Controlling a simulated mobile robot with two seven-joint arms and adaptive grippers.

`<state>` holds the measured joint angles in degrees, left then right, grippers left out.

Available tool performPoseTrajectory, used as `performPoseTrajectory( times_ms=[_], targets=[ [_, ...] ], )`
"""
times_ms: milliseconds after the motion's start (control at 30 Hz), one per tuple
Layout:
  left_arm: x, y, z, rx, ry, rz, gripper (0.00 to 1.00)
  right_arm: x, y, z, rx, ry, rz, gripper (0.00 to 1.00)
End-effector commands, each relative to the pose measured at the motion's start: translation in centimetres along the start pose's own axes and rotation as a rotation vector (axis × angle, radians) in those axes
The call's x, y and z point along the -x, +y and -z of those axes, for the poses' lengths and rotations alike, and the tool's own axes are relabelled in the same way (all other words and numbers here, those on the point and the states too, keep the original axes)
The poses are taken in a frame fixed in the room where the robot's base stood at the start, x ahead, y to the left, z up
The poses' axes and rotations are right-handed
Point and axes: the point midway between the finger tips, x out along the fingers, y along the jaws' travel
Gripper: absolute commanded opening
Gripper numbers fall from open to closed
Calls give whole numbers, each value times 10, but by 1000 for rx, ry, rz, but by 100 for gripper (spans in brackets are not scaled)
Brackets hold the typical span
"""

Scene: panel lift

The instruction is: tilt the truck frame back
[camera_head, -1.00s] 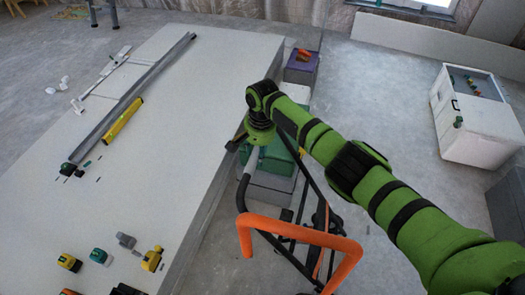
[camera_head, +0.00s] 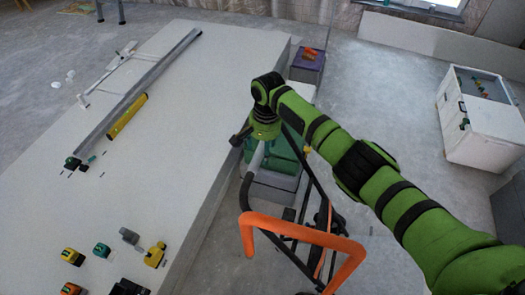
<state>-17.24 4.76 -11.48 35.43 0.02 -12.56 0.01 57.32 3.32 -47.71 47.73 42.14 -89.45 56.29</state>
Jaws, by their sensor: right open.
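The hand truck stands right of the large white panel. Its frame has an orange U-shaped handle (camera_head: 304,238) at the near end and dark rails (camera_head: 322,190) running away from it. A grey-black bar (camera_head: 246,185) rises along its left side. My right arm comes in from the right, and my right gripper (camera_head: 246,139) points down at the upper end of this bar. A dark finger shows to its left; the wrist hides most of the jaws. I cannot tell whether they touch the bar. Green cases (camera_head: 275,160) sit by the frame, partly covered. My left gripper is out of view.
The white panel (camera_head: 170,120) bears a long grey rail (camera_head: 140,95), a yellow level (camera_head: 127,116) and several small tools near its front. A purple box (camera_head: 306,68) stands behind the truck. A white chest (camera_head: 484,115) stands at right, with clear floor between.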

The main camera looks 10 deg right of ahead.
Motion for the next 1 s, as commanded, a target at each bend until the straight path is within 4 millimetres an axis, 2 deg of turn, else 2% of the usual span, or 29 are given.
performPoseTrajectory(
  times_ms=[200, 433, 600, 1000],
  targets=[
    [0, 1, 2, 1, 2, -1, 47, 49, -1, 2, 0, 4, 3, 65],
    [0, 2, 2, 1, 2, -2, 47, 86, 0, 1, 0, 1, 0, 65],
    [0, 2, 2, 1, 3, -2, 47, 96, 0, 1, -1, 0, -2, 65],
    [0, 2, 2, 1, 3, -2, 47, 97, 0, 1, 0, -1, -2, 65]
  ],
)
